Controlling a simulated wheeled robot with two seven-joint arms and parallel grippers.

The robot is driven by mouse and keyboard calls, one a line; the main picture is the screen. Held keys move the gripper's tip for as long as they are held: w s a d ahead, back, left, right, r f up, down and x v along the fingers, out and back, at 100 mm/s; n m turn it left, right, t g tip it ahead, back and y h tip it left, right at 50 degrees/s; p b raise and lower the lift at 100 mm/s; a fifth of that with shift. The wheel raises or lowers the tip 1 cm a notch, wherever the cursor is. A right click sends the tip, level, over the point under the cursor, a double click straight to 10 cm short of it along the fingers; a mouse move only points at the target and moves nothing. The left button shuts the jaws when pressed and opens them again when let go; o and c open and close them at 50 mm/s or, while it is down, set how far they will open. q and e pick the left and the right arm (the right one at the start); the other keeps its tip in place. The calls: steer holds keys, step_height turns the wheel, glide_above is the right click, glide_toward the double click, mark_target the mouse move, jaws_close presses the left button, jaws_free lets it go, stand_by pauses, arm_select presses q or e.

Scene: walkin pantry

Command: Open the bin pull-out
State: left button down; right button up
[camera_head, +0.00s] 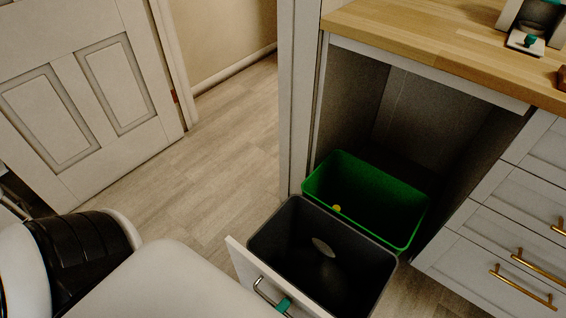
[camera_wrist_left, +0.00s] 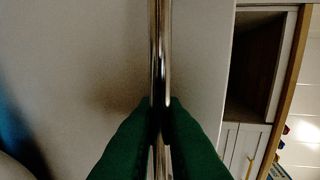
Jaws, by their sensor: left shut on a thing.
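The bin pull-out's white front (camera_head: 250,264) stands away from the cabinet, with a grey bin (camera_head: 290,240) and a green bin (camera_head: 365,185) behind it in the opening. The grey bin is out in front of the cabinet; the green one is partly under the counter. A chrome bar handle (camera_head: 262,291) is on the front. My left gripper (camera_head: 284,303) is at this handle, mostly hidden by my arm. In the left wrist view its green fingers (camera_wrist_left: 160,125) are closed around the chrome bar (camera_wrist_left: 160,50). My right gripper does not show.
A wooden counter (camera_head: 440,45) runs above the opening. White drawers (camera_head: 500,245) with brass handles are to the right. A panelled white door (camera_head: 80,90) is at the left. Open wood-look floor (camera_head: 215,160) lies between door and cabinet.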

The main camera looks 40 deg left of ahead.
arm_select(q)
steer(key=c, duration=1.6)
jaws_free()
steer(key=s, duration=0.4)
steer(key=s+r+p, duration=0.1)
steer(key=s, duration=0.3)
steer(key=s+r, duration=0.1)
steer(key=s, duration=0.2)
steer(key=shift+s+a+r, duration=0.15)
steer(key=shift+s+a, duration=0.05)
steer(key=shift+s, duration=0.2)
